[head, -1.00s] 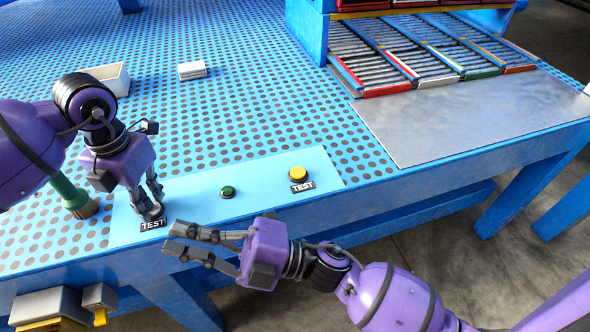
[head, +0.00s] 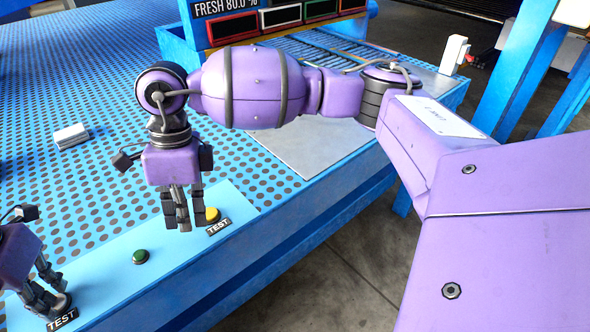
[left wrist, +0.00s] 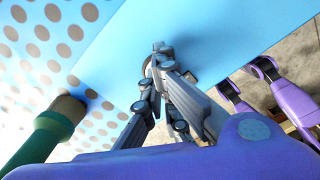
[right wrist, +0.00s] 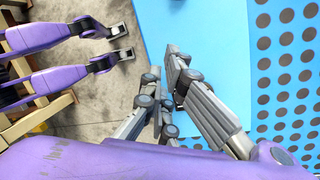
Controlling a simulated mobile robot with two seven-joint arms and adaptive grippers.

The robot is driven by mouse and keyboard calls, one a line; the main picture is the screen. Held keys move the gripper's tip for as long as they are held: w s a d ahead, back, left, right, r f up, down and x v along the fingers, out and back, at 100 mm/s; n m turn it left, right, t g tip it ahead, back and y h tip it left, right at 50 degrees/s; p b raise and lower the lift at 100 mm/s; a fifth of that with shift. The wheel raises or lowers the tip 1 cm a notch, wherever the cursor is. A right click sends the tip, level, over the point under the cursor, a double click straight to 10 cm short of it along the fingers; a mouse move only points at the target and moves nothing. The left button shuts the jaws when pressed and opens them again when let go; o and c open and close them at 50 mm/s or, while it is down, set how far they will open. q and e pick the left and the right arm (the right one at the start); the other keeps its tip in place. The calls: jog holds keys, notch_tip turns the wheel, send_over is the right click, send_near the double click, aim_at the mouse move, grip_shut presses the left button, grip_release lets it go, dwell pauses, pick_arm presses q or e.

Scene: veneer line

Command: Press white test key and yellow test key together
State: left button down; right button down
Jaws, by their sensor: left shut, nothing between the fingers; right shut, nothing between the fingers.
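The yellow test key (head: 211,214) is a round button on the light blue panel (head: 107,281), with a TEST label at its front. My right gripper (head: 183,226) is shut and empty, pointing down just left of the yellow key in the head view and partly overlapping it. Whether it touches the key I cannot tell. My left gripper (head: 54,304) is shut and empty, its fingertips down at the other TEST label, where the white test key is almost wholly hidden. The left wrist view shows its fingertips (left wrist: 162,62) at a dark-rimmed round spot on the panel.
A green button (head: 140,257) lies on the panel between the grippers. A bare metal plate (head: 305,148) is behind my right arm. A green-handled tool (left wrist: 55,130) stands near my left gripper.

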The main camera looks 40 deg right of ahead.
aim_at(210, 213)
jog(key=w+d+r+t+h, duration=0.2)
jog(key=w+d+r, duration=0.2)
jog(key=d, duration=0.2)
jog(key=shift+s+a+f, duration=0.1)
jog(key=shift+f, duration=1.5)
jog(key=shift+a+f, duration=0.1)
jog(key=shift+f, duration=1.5)
